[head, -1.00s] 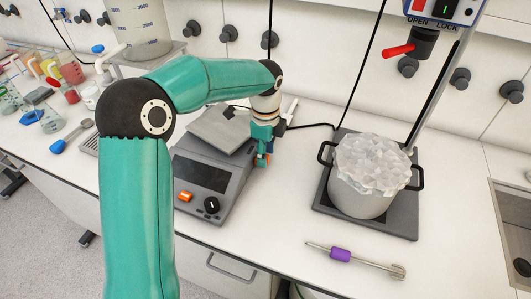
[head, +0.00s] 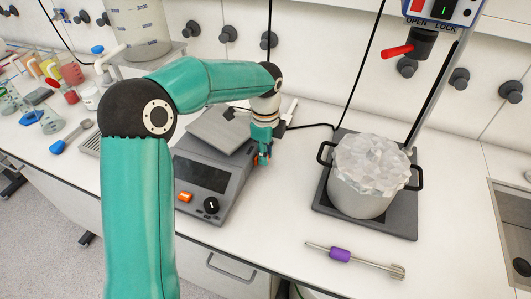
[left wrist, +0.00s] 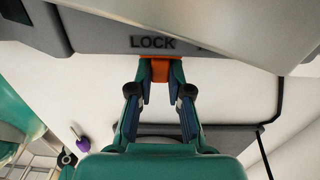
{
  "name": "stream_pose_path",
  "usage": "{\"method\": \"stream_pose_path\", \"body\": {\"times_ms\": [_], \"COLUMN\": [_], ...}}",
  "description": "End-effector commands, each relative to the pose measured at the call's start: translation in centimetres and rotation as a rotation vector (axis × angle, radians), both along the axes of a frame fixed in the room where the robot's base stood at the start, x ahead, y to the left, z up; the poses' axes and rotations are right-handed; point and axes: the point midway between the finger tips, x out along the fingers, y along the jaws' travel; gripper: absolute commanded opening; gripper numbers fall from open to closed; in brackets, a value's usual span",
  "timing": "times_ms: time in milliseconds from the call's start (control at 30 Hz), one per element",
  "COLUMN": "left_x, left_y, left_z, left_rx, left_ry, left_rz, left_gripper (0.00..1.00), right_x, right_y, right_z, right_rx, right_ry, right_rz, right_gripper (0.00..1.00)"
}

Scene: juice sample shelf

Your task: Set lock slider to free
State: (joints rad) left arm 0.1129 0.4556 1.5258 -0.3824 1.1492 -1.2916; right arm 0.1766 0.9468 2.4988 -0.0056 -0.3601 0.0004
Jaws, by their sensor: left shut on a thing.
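A grey bench device (head: 232,201) with a dark display and a raised metal plate stands on the white bench. My left gripper (head: 263,158) is at its right side, pointing down. In the left wrist view, the orange lock slider (left wrist: 160,70) sits on the device's side (left wrist: 95,38), just below the word LOCK. My left gripper (left wrist: 161,80) is shut on this slider, one finger on each side. A second marking to the right of LOCK is too cut off to read. My right gripper is not in view.
A pot (head: 362,197) heaped with pale chunks stands on a dark plate to the right. A whisk-like tool with a purple grip (head: 340,254) lies near the front edge. Glassware and coloured samples fill the far left. The bench between device and pot is clear.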

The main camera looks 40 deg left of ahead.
Motion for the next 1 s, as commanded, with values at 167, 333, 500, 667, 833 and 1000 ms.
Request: {"method": "stream_pose_path", "body": {"times_ms": [167, 333, 500, 667, 833, 1000], "left_x": [2.3, 4.0, 4.3, 4.4, 4.3, 4.2], "left_y": [0.6, 1.0, 1.1, 1.2, 1.1, 1.1], "left_z": [0.7, 0.4, 0.2, 0.3, 0.2, 0.1], "left_rx": [0.000, 0.000, 0.002, 0.003, 0.002, 0.001], "left_ry": [-0.001, -0.002, -0.009, -0.014, -0.010, -0.006], "left_rz": [0.003, 0.001, 0.001, 0.001, 0.001, 0.001], "left_gripper": [0.00, 0.00, 0.00, 0.21, 0.44, 0.44], "right_x": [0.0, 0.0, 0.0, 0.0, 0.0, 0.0], "right_y": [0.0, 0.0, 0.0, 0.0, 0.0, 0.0], "right_z": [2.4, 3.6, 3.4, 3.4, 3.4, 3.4], "right_rx": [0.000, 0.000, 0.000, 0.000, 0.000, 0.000], "right_ry": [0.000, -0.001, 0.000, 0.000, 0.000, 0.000], "right_rz": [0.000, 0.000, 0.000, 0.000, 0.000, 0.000], "right_gripper": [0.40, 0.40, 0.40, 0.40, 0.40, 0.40]}}
